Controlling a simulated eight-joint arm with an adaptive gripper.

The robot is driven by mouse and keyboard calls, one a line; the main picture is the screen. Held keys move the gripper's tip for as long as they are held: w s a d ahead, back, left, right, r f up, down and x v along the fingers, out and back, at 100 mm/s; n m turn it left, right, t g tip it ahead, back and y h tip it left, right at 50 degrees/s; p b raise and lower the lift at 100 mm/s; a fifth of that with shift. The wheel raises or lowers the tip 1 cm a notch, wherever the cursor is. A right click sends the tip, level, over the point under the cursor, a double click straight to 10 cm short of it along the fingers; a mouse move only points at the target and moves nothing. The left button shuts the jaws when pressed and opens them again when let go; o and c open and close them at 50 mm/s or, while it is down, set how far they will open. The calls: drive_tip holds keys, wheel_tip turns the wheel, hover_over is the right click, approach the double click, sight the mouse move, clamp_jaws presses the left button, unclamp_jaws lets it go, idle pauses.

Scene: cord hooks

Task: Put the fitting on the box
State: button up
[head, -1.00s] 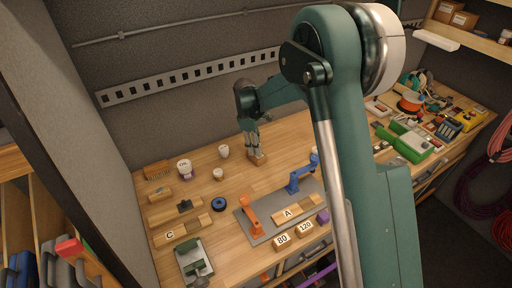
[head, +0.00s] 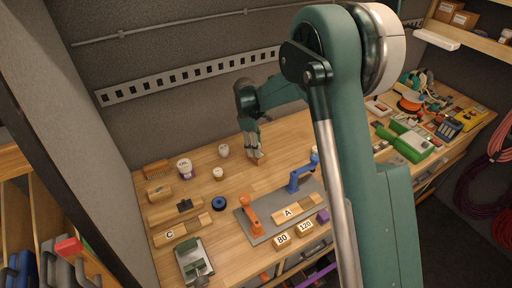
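My gripper (head: 256,154) points down at the back of the workbench, left of my arm's upper link. Its fingers are at a small brown wooden block (head: 257,161) and cover part of it. I cannot tell whether they are closed on it, or whether the block is off the bench. No thing is clearly marked as the fitting or the box. A dark fitting-like piece (head: 185,205) sits on a wooden block at the left. A blue ring (head: 219,204) lies near the bench's middle.
A grey mat (head: 262,237) carries an orange clamp (head: 251,215), a blue clamp (head: 301,178) and a wooden block marked A (head: 290,212). Small cups, including a white one (head: 224,151), stand left of my gripper. A green-and-grey device (head: 194,262) is at the front left. Tools crowd the right.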

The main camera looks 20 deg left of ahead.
wheel_tip(320, 180, up, 12)
drive_tip(key=a, duration=0.1)
drive_tip(key=shift+a+b, duration=0.3)
drive_tip(key=shift+a, duration=0.1)
idle(0.7)
drive_tip(key=s+d+r+m+t+y, duration=0.1)
drive_tip(key=s+d+r+m, duration=0.25)
drive_tip(key=d+r, duration=0.45)
drive_tip(key=s+d+r+m+t, duration=0.15)
drive_tip(key=s+d+r, duration=0.3)
drive_tip(key=d, duration=0.65)
drive_tip(key=s+d+r+m+t+y, duration=0.1)
drive_tip(key=s+d+r+m, duration=0.3)
drive_tip(key=d, duration=0.6)
drive_tip(key=s+d+f+m+t, duration=0.1)
drive_tip(key=s+d+m, duration=0.3)
drive_tip(key=s+d, duration=0.5)
drive_tip(key=s+d+f+m+t, duration=0.1)
drive_tip(key=s+d+m+t, duration=0.1)
drive_tip(key=s+d+m, duration=0.3)
drive_tip(key=s+d, duration=0.4)
drive_tip(key=s, duration=0.6)
drive_tip(key=shift+s+d+f+t, duration=0.2)
drive_tip(key=shift+s+f+t, duration=0.05)
drive_tip(key=shift+f+t, duration=0.1)
